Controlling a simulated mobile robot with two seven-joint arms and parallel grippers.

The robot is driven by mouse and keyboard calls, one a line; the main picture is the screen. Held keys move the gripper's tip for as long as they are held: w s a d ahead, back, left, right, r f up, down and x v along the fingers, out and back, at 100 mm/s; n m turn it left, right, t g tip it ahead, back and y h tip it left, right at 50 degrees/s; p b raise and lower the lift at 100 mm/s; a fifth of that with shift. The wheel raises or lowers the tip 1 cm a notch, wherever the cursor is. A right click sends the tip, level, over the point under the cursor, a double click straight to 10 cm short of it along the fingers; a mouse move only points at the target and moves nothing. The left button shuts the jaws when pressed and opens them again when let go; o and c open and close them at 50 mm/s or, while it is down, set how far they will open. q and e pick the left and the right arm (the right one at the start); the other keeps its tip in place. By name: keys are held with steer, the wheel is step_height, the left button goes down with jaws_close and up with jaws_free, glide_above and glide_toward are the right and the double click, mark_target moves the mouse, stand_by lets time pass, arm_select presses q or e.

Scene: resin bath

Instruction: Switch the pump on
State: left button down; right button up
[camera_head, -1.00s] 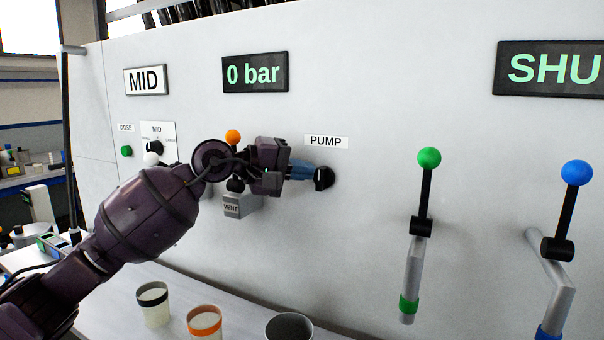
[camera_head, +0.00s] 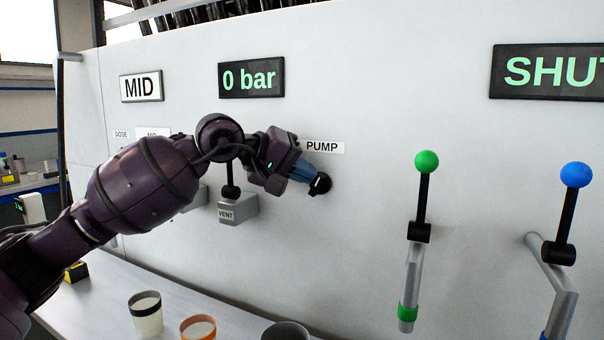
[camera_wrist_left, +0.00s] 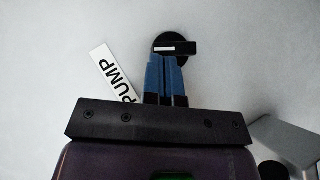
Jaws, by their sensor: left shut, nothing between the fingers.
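The black round pump switch (camera_head: 321,184) is on the grey wall panel, just below and right of the PUMP label (camera_head: 322,147). My left gripper (camera_head: 312,178) is shut, with its blue fingertips at the switch and nothing held between them. In the left wrist view the shut blue fingers (camera_wrist_left: 166,58) reach the lower edge of the black switch (camera_wrist_left: 176,47), which has a white mark and a bar pointing right. The fingertips look in contact with it or very close. The display (camera_head: 251,78) reads 0 bar. My right gripper does not show.
The VENT box (camera_head: 237,209) with its lever is below my left wrist. A green-knobbed lever (camera_head: 420,231) and a blue-knobbed lever (camera_head: 568,229) stand to the right. Cups, including a black-banded one (camera_head: 146,314), stand on the ledge below.

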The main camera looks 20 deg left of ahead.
arm_select(q)
steer(key=shift+s+d+r+m+y, duration=0.1)
steer(key=shift+d+m+y, duration=0.2)
steer(key=shift+y, duration=0.35)
steer(key=shift+w+d+r+m+y, duration=0.1)
steer(key=shift+d+m+y, duration=0.05)
steer(key=shift+m+y, duration=0.4)
steer(key=shift+s+d+r+m+y, duration=0.1)
steer(key=shift+d+m+y, duration=0.15)
steer(key=shift+y, duration=0.45)
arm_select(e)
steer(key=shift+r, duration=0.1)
arm_select(q)
steer(key=shift+r, duration=0.1)
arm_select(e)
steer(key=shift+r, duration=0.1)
arm_select(q)
steer(key=shift+r+p, duration=0.45)
steer(key=shift+r, duration=0.25)
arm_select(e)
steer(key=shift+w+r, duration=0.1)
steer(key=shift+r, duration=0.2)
